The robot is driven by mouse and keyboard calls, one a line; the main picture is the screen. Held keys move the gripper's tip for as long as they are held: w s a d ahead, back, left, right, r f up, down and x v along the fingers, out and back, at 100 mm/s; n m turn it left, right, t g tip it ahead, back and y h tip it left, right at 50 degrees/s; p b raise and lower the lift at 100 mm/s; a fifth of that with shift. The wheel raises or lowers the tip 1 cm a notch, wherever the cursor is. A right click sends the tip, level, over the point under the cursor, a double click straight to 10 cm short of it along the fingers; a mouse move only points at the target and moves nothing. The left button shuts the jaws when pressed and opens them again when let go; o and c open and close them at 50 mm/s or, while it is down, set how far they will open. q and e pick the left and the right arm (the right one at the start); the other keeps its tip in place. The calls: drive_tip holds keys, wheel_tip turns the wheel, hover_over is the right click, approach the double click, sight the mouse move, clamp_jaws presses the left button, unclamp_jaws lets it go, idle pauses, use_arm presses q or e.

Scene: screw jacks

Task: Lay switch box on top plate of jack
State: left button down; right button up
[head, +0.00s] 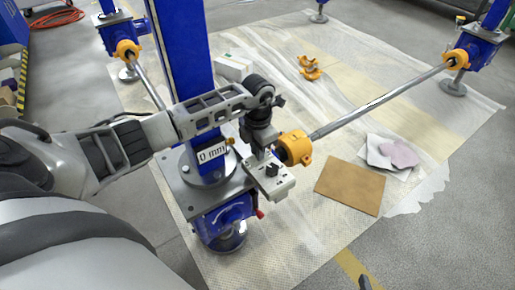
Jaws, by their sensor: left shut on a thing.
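The jack (228,216) is a blue unit with a 0 mm label, standing at the foot of a blue column. The switch box (280,188) is a small light grey box with dark knobs. My left gripper (265,156) points down and is shut on the switch box, at the right side of the jack. I cannot tell whether the box touches the plate. My right gripper is not clearly in view.
A yellow coupling (294,148) and a long steel shaft (375,104) run right from the jack, close beside the box. A brown board (350,186) and pale cloths (390,154) lie on the sheeted floor. Orange clamp parts (309,67) lie farther back.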

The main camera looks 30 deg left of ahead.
use_arm(q)
drive_tip(key=c, duration=1.3)
unclamp_jaws()
drive_tip(key=shift+r, duration=0.1)
drive_tip(key=shift+s+f, duration=0.1)
drive_tip(key=shift+f, duration=0.1)
wheel_tip(320, 180, up, 16)
drive_tip(key=p, duration=0.2)
drive_tip(key=shift+r+p, duration=0.15)
drive_tip(key=shift+p, duration=0.2)
use_arm(e)
drive_tip(key=shift+t, duration=0.4)
drive_tip(key=r, duration=0.4)
drive_tip(key=shift+s+d, duration=0.1)
drive_tip(key=shift+d, duration=0.3)
use_arm(q)
drive_tip(key=shift+d, duration=0.1)
